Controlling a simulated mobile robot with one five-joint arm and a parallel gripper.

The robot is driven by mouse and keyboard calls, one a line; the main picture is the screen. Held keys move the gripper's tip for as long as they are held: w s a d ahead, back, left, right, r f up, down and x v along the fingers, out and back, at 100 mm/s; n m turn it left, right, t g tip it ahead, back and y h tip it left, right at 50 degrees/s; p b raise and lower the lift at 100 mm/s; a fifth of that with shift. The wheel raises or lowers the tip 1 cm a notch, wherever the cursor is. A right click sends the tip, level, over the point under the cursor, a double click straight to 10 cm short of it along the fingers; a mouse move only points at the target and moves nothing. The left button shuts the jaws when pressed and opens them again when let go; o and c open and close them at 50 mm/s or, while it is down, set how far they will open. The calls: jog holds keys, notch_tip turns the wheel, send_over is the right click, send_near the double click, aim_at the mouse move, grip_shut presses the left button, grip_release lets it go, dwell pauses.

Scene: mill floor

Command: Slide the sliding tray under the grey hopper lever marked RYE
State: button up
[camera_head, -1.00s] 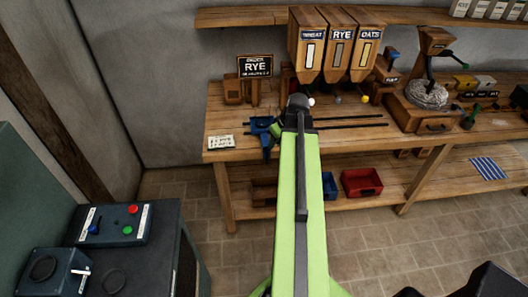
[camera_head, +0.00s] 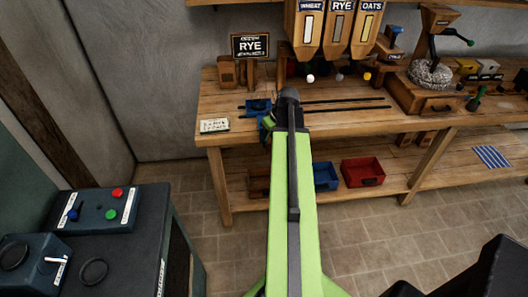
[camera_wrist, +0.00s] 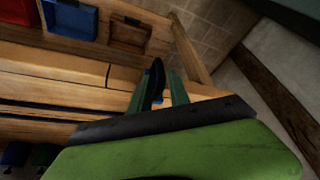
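The blue sliding tray (camera_head: 256,106) sits at the left end of two dark rails on the bench, partly hidden by my arm. The grey lever knob (camera_head: 340,77) hangs below the hopper marked RYE (camera_head: 339,23), to the right of the tray. In the head view my gripper is largely hidden behind my green arm, near the tray's front. In the wrist view my gripper (camera_wrist: 158,91) has two green fingers apart, with a dark upright piece with a blue edge between them, perhaps the tray's handle. A gap shows on its right side, so the fingers look open around it.
The WHEAT hopper (camera_head: 306,28) with a white knob and the OATS hopper (camera_head: 367,28) with a yellow knob flank RYE. A sign reading RYE (camera_head: 251,46) stands behind. A mill (camera_head: 433,75) stands right. Blue (camera_head: 325,176) and red (camera_head: 362,172) bins sit below.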

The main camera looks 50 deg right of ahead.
aim_at(265, 145)
jog(key=b+x, duration=0.3)
jog(key=x, duration=0.2)
jog(key=shift+w+f+b, duration=0.1)
jog(key=shift+f+b, duration=0.2)
jog(key=shift+b, duration=0.05)
jog(key=shift+r, duration=0.1)
jog(key=shift+c, duration=0.2)
grip_shut()
jog(key=shift+a, duration=0.1)
dwell(0.5)
jog(key=shift+a, duration=0.2)
jog(key=shift+d, duration=0.2)
